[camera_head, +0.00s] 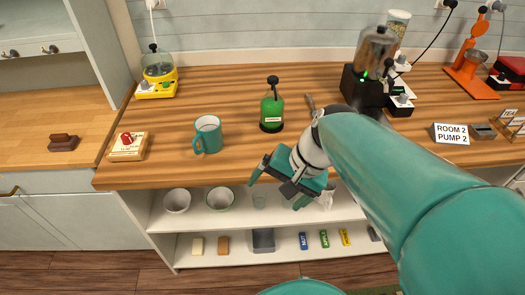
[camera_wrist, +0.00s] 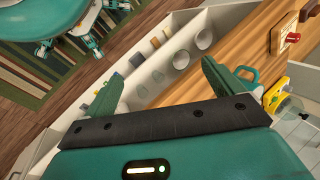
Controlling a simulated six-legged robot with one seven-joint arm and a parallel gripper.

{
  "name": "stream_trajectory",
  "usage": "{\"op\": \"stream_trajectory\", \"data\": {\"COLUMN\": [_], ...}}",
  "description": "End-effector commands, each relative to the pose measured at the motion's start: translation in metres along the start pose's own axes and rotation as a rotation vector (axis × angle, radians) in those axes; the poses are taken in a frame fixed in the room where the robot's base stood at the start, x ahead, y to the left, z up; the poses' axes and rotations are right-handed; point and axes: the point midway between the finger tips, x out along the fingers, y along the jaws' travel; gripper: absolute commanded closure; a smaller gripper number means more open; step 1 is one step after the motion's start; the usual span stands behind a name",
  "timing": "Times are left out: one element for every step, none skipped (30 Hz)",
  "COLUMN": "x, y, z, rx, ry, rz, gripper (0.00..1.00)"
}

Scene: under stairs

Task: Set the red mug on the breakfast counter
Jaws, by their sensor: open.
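No red mug shows in either view. A teal mug (camera_head: 209,135) stands upright on the wooden counter (camera_head: 330,85), near its front edge, with its handle to the left. In the wrist view a teal mug (camera_wrist: 243,78) shows partly behind the right finger. My gripper (camera_head: 275,194) is open and empty in front of the counter's front edge, right of and nearer than the teal mug. Both fingers show apart in the wrist view (camera_wrist: 160,88). I cannot tell which surface is the breakfast counter.
Bare wood lies between the mug and bottle.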

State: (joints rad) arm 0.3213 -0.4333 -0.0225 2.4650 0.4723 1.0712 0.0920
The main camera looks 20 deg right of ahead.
Motion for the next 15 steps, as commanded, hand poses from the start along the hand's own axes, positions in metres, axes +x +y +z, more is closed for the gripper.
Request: {"op": "stream_trajectory", "data": {"x": [-0.008,-0.013,-0.019,-0.024,-0.029,-0.035,-0.04,-0.043,-0.047,-0.049,-0.051,-0.052,-0.052,-0.052,-0.052], "y": [-0.006,-0.008,-0.011,-0.014,-0.016,-0.019,-0.021,-0.023,-0.025,-0.026,-0.027,-0.027,-0.027,-0.027,-0.027], "z": [0.009,0.012,0.015,0.017,0.018,0.02,0.021,0.021,0.022,0.022,0.022,0.022,0.022,0.022,0.022], "rx": [-0.154,-0.236,-0.341,-0.413,-0.478,-0.554,-0.603,-0.643,-0.683,-0.707,-0.722,-0.736,-0.74,-0.742,-0.741], "ry": [0.065,0.104,0.155,0.192,0.227,0.268,0.296,0.319,0.343,0.358,0.368,0.376,0.379,0.379,0.379], "rz": [0.054,0.086,0.124,0.15,0.172,0.197,0.212,0.225,0.239,0.246,0.251,0.257,0.259,0.26,0.26], "gripper": [0.07,0.07,0.07,0.07,0.07,0.07,0.07,0.07,0.07,0.07,0.07,0.07,0.07,0.07,0.07]}}
